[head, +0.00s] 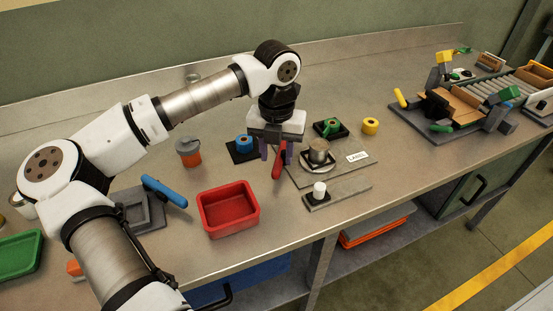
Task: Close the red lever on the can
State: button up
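The can (319,150) is a small metal cylinder standing on a grey plate right of my gripper. The red lever (278,162) hangs down at a slant left of the can, with its lower end toward the table's front edge. My gripper (275,152) points down just behind and above the lever. Its two purple fingers are apart. The lever overlaps the right finger in the picture, and I cannot tell whether they touch. The lever's upper end and its joint to the can are hidden by the gripper.
A red tray (229,230) stands in front at the left. A white cap (319,189) stands in front. An orange jar (189,153) is at the left.

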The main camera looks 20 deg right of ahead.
aim_at(277, 167)
jog(key=shift+f+p, duration=0.3)
jog(key=shift+f, duration=1.65)
grip_shut()
